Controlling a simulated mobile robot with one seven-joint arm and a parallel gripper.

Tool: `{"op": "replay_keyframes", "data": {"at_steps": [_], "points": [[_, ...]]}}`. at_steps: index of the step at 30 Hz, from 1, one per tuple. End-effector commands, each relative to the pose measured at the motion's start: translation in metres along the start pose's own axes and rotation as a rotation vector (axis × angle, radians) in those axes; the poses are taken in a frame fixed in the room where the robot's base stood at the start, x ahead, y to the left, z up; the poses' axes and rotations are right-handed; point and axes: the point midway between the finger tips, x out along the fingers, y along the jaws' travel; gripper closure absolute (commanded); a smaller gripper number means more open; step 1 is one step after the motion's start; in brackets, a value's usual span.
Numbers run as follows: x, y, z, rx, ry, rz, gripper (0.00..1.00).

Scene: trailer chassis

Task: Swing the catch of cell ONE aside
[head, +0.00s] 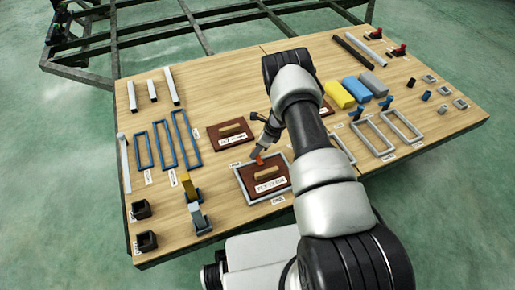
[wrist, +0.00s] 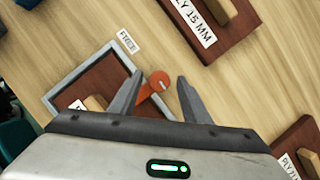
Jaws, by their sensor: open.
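The cell with a grey frame (head: 238,178) holds a brown board (head: 254,189) with a wooden handle (head: 268,174); a small tag (head: 278,200) by its near edge appears to read ONE. An orange catch (head: 260,161) is at the frame's far edge. In the wrist view the catch (wrist: 148,92) has a round end outside the frame (wrist: 88,75), and its arm slants toward the frame. My gripper (wrist: 161,80) is open, pointing down, with one finger on each side of the catch. The left finger hides part of the arm. I cannot tell whether either finger touches it.
Another brown board with a handle (head: 231,133) lies behind the cell. Blue frames (head: 161,147) and grey bars (head: 152,91) lie left. Yellow and blue blocks (head: 355,88) and grey frames (head: 402,126) lie right. Bare wood (head: 220,90) shows at the back.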

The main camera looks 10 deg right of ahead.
Motion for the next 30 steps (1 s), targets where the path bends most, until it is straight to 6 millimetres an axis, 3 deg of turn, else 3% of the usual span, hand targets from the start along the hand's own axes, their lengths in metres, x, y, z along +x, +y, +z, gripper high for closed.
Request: {"op": "replay_keyframes", "data": {"at_steps": [3, 10, 20, 30], "points": [[-0.0002, 0.0001, 0.0001, 0.000, 0.000, 0.000, 0.56], [-0.0003, 0.0001, -0.0001, 0.000, 0.000, 0.000, 0.95], [-0.0001, 0.0006, -0.0004, 0.036, 0.001, -0.014, 0.96], [0.0014, 0.0028, -0.0002, 0.242, 0.001, -0.098, 0.96]]}}
